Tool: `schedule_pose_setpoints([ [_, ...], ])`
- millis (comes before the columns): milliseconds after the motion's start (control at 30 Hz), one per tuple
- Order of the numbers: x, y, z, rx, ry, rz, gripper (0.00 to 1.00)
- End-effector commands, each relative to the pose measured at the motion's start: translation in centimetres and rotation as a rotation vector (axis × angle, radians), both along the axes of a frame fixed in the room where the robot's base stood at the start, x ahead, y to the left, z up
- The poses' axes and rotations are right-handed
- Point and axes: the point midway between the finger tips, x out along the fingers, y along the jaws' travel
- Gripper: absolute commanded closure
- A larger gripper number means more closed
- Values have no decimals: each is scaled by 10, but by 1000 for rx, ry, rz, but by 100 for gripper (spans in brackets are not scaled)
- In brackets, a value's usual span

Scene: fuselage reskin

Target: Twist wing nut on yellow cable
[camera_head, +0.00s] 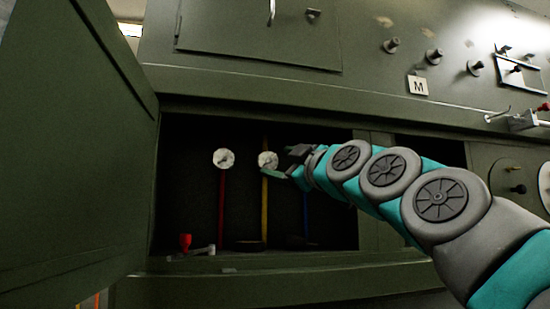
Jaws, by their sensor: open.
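The yellow cable (264,208) hangs upright in the middle of a dark open compartment. Nothing shows between the fingers.
A red cable (222,207) with a similar white disc (223,158) is to the left. A blue cable (305,217) is to the right, its top hidden behind my gripper. A red-knobbed lever (186,242) is at lower left. An open green door (70,150) bounds the left.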

Motion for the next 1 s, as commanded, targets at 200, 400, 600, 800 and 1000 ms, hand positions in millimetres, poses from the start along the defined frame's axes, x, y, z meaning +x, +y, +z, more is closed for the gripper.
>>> schedule_pose_setpoints([
  [200,18,11,7,-1,-1,0,25],
  [400,21,14,8,-1,-1,0,25],
  [600,21,13,7,0,0,0,32],
  [800,21,13,7,0,0,0,54],
  [1000,21,13,7,0,0,0,77],
])
